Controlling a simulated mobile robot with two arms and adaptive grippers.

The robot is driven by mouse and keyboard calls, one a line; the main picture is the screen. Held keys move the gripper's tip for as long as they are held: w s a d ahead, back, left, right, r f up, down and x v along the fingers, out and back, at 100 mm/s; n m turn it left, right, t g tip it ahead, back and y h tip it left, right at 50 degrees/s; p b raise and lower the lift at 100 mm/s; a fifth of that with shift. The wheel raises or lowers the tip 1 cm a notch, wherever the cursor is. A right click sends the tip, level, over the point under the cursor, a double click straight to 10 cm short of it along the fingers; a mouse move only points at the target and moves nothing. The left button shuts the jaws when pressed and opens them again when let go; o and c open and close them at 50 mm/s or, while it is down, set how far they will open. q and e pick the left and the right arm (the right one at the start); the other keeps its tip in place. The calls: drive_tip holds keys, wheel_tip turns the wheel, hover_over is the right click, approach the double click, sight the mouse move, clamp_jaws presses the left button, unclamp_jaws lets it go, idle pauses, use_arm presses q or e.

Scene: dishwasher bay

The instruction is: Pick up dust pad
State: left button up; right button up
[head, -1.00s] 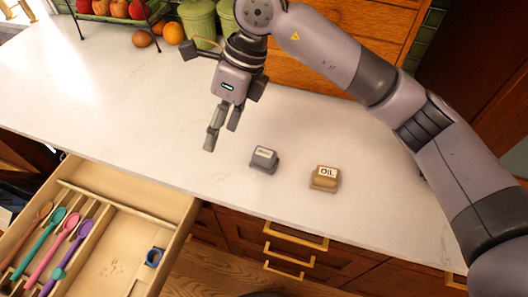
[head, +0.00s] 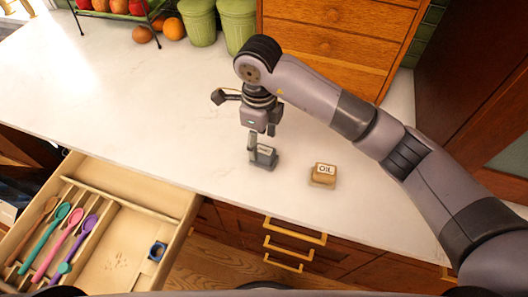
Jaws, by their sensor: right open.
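A small grey block (head: 266,158) with a white label sits on the white counter; its label is too small to read, so I cannot tell for sure that it is the dust pad. My right gripper (head: 261,146) points down at this block. It is open, with one finger at the block's left side and the other partly behind or above it. I cannot tell whether the fingers touch the block. A tan block labelled OIL (head: 323,174) sits to the right, apart from the gripper. My left gripper is not in view.
An open drawer (head: 185,222) at lower left holds several coloured spoons (head: 74,232), a small blue item (head: 157,252) and brown specks. Green canisters (head: 198,22), fruit and a wooden drawer cabinet (head: 335,42) stand at the back. The counter's left part is clear.

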sight(264, 150)
drive_tip(key=f+p, duration=0.1)
drive_tip(key=f, duration=0.1)
drive_tip(key=d+f+p, duration=0.1)
drive_tip(key=f, duration=0.1)
drive_tip(key=shift+f+p, duration=0.35)
drive_tip(key=shift+f, duration=0.05)
drive_tip(key=shift+w+f, duration=0.1)
drive_tip(key=shift+f, duration=0.25)
drive_tip(key=shift+c, duration=0.4)
drive_tip(key=c, duration=1.1)
drive_tip(key=shift+c, duration=0.2)
drive_tip(key=shift+r, duration=0.1)
wheel_tip(264, 150, up, 8)
drive_tip(key=b, duration=0.3)
drive_tip(key=shift+w+r, duration=0.1)
drive_tip(key=shift+r, duration=0.1)
wheel_tip(264, 150, up, 12)
drive_tip(key=shift+f+b, duration=0.25)
drive_tip(key=shift+b, duration=0.2)
